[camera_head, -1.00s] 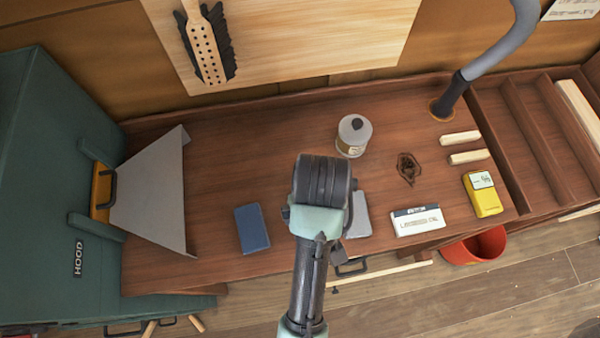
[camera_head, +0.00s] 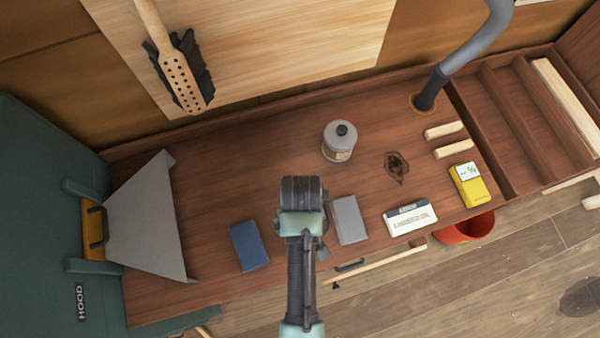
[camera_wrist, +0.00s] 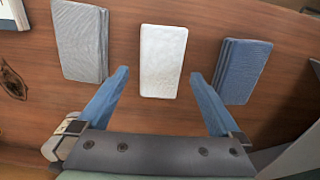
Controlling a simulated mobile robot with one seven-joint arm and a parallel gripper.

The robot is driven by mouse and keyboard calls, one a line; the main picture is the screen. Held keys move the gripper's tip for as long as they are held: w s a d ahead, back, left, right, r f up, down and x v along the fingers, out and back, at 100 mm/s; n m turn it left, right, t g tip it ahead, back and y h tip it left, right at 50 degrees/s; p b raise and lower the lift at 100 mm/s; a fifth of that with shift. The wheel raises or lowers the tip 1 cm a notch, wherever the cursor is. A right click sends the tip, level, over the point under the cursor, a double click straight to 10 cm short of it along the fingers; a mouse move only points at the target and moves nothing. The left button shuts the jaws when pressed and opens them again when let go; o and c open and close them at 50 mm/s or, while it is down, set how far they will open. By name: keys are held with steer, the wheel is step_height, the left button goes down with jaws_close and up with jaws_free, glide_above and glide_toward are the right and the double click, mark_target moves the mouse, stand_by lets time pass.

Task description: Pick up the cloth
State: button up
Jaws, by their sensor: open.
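Three folded cloths lie apart in a row on the brown bench. In the wrist view, a grey cloth (camera_wrist: 80,40) is left, a white cloth (camera_wrist: 162,60) is in the middle and a blue cloth (camera_wrist: 242,70) is right. My gripper (camera_wrist: 160,76) is open and empty, its two blue fingers spread to either side of the white cloth's near end. I cannot tell its height above the bench. In the head view, the blue cloth (camera_head: 248,246) and the grey cloth (camera_head: 349,220) flank my arm, which hides the white cloth and the fingertips.
A jar (camera_head: 339,141) stands behind my arm. A white box (camera_head: 410,219), a yellow box (camera_head: 468,185) and two pale blocks (camera_head: 446,139) are to the right. A bent grey sheet (camera_head: 150,222) is at left. A grey hose (camera_head: 470,60) rises at the back.

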steer(key=shift+a+f, duration=0.1)
steer(key=shift+f, duration=1.9)
steer(key=c, duration=1.2)
